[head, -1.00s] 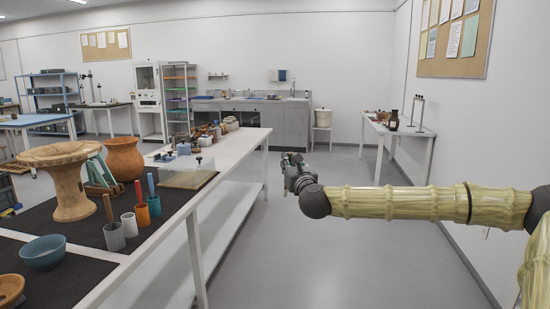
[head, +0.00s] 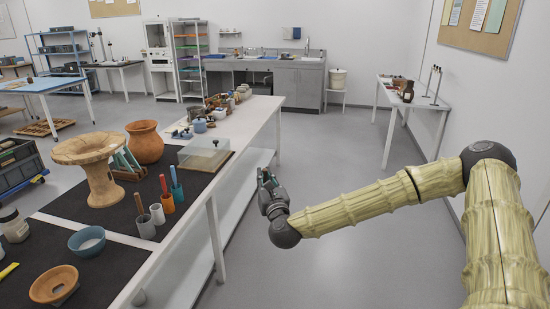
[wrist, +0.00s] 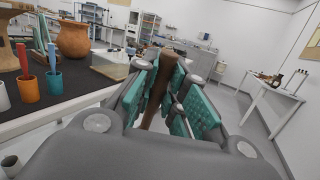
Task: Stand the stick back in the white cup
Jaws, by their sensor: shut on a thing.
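The white cup (head: 157,214) stands upright on the dark mat on the bench, in a row between a grey cup (head: 145,228) and an orange cup (head: 168,204); no stick shows in it. The white cup is cut by the left edge of the wrist view (wrist: 4,98). My gripper (head: 265,178) is in the air right of the bench, over the aisle and apart from the cups. In the wrist view it is shut on a brown stick (wrist: 153,88) between its teal pads. I cannot make the stick out in the head view.
A blue cup (head: 177,192) ends the row; the grey, orange and blue cups hold sticks. The aisle floor is open.

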